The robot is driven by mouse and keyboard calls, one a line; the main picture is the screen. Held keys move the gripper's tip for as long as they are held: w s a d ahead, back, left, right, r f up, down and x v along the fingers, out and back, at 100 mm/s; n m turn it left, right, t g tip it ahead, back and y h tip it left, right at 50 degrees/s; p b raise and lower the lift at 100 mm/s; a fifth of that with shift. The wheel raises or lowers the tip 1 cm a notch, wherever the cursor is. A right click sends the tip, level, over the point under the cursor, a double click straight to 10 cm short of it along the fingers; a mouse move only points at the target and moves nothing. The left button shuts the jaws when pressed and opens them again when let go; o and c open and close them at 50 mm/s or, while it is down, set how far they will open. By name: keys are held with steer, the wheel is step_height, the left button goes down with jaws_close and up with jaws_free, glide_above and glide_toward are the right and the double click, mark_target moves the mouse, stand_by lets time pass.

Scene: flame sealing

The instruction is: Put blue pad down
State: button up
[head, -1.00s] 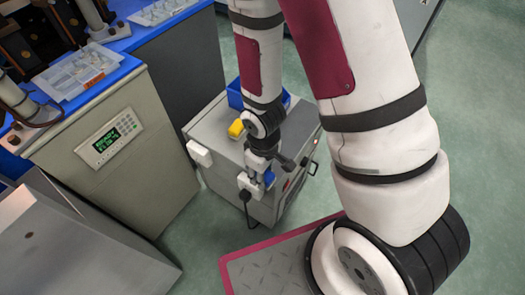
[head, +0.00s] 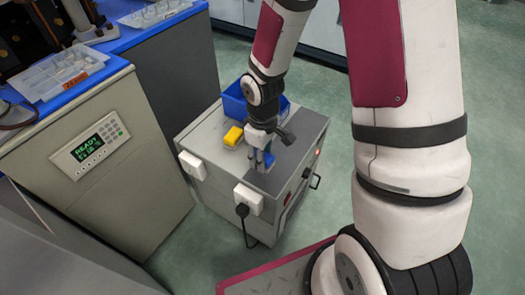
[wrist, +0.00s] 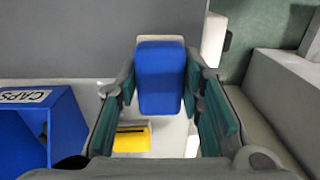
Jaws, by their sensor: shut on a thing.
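The blue pad (wrist: 160,75) is a block with a pale edge at its far end. It sits between the teal-lined fingers of my gripper (wrist: 159,98) in the wrist view, and the gripper is shut on it. In the head view my gripper (head: 262,156) points down over the dark part of the grey cabinet top (head: 285,155). The blue pad (head: 268,162) shows small and partly hidden at the fingertips there. I cannot tell whether its underside touches the cabinet top.
A yellow block (head: 233,136) lies just left of my gripper. Behind is a blue bin (head: 234,103), labelled CAPS in the wrist view (wrist: 62,115). White boxes (head: 193,165) are on the cabinet's near edges, one with a black plug and cable. A beige machine (head: 90,150) stands at left.

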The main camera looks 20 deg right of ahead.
steer(key=w, duration=0.1)
steer(key=w+d, duration=0.1)
steer(key=w, duration=0.1)
steer(key=w+d, duration=0.1)
steer(key=w, duration=0.1)
steer(key=shift+f+b, duration=0.25)
steer(key=shift+b, duration=0.15)
steer(key=shift+w+d+f, duration=0.1)
steer(key=shift+w+f, duration=0.1)
steer(key=shift+w, duration=0.05)
steer(key=shift+f+b, duration=1)
steer(key=shift+f, duration=0.55)
steer(key=shift+f, duration=0.15)
steer(key=o, duration=1)
steer(key=shift+o, duration=0.2)
step_height(320, 180, up, 12)
steer(key=p, duration=0.4)
steer(key=shift+r+p, duration=0.25)
steer(key=shift+p, duration=0.05)
